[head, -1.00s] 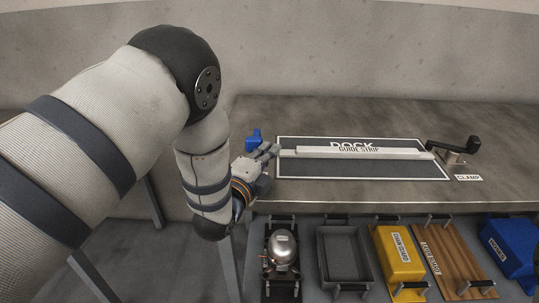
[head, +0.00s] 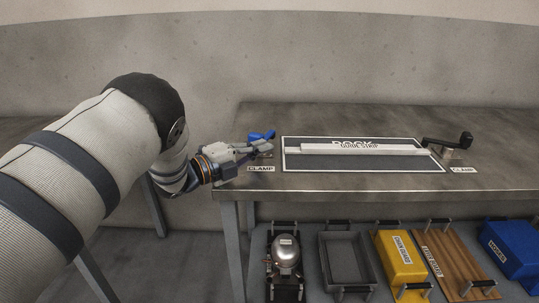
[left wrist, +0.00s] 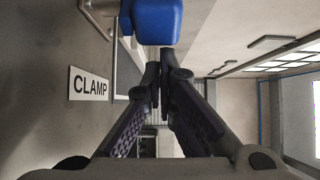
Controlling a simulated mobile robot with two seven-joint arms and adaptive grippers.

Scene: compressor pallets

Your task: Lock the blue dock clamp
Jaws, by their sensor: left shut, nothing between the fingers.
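The blue dock clamp (head: 261,135) is at the left end of the dock mat on the bench, behind a CLAMP label (head: 261,169). Its blue handle lies low, and its base is partly hidden by my gripper. My left gripper (head: 264,147) is shut and empty, with its fingertips right beside the handle on the near side. In the left wrist view the blue handle (left wrist: 157,22) is just beyond the closed fingertips (left wrist: 158,75); I cannot tell whether they touch. My right gripper is out of view.
A white guide strip (head: 320,149) lies across the dock mat (head: 310,164). A black clamp (head: 450,142) is at its right end. The lower shelf holds a compressor (head: 286,250), a grey tray (head: 346,262), a yellow case (head: 402,256), a wooden board (head: 450,262) and a blue case (head: 512,245).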

